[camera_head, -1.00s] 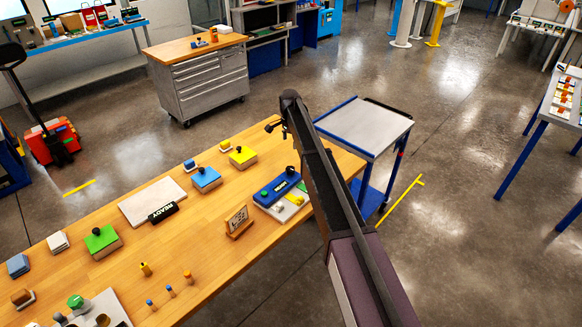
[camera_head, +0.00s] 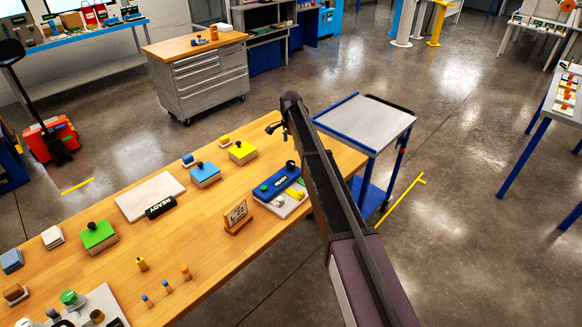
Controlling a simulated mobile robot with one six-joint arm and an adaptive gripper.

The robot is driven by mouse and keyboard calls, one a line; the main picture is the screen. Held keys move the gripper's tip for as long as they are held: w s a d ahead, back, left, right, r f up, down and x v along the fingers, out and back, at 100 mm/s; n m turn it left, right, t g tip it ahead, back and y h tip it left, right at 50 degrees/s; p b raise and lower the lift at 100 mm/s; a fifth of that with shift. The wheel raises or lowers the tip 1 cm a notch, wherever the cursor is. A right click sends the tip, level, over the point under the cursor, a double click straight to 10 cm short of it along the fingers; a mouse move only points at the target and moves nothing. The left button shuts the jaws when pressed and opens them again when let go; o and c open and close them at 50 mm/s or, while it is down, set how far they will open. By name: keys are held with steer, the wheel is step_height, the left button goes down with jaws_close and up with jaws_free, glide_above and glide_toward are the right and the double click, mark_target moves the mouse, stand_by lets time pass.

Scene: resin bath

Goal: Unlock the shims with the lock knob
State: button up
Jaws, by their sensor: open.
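A blue box (camera_head: 276,183) with a green button and a small display sits on the wooden bench, at the back of a light grey plate (camera_head: 287,208). A black knob (camera_head: 291,164) stands at the box's right end; I take it for the lock knob. Small yellow and light pieces lie on the plate; I cannot tell whether they are the shims. My gripper (camera_head: 273,127) is open and small in view at the far end of my arm. It appears above and beyond the box, apart from the knob. My arm passes just right of the box.
The wooden bench (camera_head: 217,228) also holds a small framed sign (camera_head: 236,217), a black READY block (camera_head: 161,207), green (camera_head: 98,235), blue (camera_head: 204,175) and yellow (camera_head: 242,152) knobbed blocks and several small pegs. A blue-edged cart (camera_head: 366,122) stands beyond my arm.

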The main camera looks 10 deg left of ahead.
mark_target(291, 163)
steer(key=shift+f+b, duration=4.65)
steer(key=shift+f, duration=0.3)
steer(key=c, duration=1.1)
